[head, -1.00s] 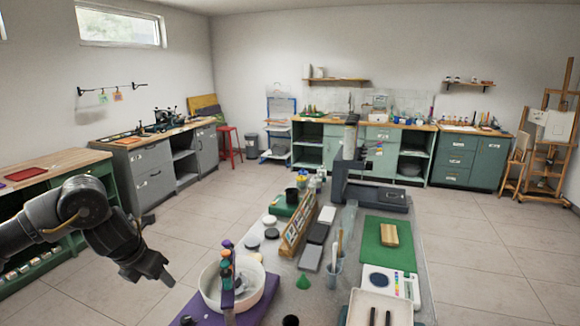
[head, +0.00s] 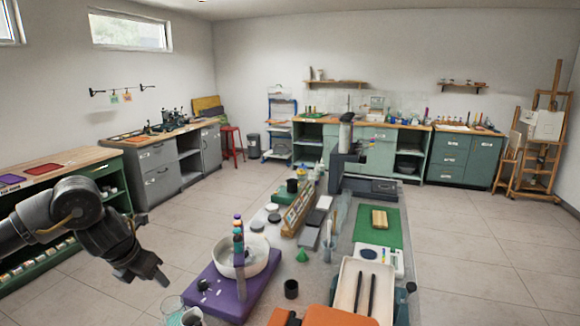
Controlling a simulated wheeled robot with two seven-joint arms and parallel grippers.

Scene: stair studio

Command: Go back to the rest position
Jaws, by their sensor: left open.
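My left gripper (head: 152,276) hangs in the air at the left of the head view, to the left of the worktable (head: 262,292) and apart from everything on it. It is empty, with its fingers pointing down and to the right. My right gripper does not show.
A white tray (head: 345,290) with two dark sticks, a scale (head: 372,253), a green mat (head: 389,226) and a small black cup (head: 291,289) stand on the table. A clear glass (head: 172,308) is near the gripper. Open floor (head: 190,230) lies left of the table.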

